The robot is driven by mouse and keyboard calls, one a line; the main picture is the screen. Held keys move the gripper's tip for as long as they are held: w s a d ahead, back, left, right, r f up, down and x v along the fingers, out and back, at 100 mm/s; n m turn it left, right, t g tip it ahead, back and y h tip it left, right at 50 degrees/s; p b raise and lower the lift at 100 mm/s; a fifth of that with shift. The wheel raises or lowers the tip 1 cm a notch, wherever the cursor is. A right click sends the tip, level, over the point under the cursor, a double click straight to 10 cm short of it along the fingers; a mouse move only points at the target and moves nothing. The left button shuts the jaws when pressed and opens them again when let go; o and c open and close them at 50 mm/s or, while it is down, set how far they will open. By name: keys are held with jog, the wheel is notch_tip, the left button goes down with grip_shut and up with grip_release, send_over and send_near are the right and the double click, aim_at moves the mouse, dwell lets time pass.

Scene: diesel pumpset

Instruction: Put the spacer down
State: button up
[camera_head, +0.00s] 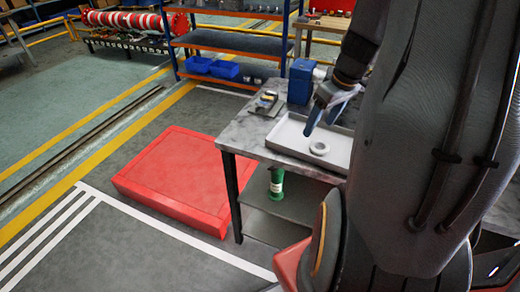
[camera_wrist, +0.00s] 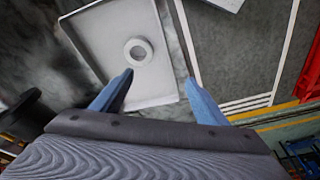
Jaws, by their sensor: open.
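The spacer, a pale ring (camera_head: 319,148), lies flat in a white tray (camera_head: 336,158) on the grey workbench (camera_head: 258,138). In the wrist view the ring (camera_wrist: 127,51) lies on the tray floor, with the tray's rim (camera_wrist: 160,50) around it. My gripper (camera_head: 309,131) is above the tray, just left of the ring in the head view. In the wrist view its two blue fingers (camera_wrist: 159,77) are spread apart with nothing between them. The ring appears beyond the fingertips, toward the left finger, and apart from them.
A green bottle (camera_head: 277,183) stands on the lower shelf. A red platform (camera_head: 175,175) lies on the floor left of the bench.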

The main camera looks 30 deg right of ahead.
jog(key=s+a+m, duration=0.1)
jog(key=s+a, duration=0.1)
jog(key=a, duration=1)
jog(key=s+a+m+g, duration=0.1)
jog(key=s+a, duration=0.1)
jog(key=a, duration=1)
jog(key=shift+a+h, duration=0.35)
jog(key=shift+h, duration=0.05)
jog(key=shift+w, duration=0.1)
jog(key=shift+f+b, duration=0.35)
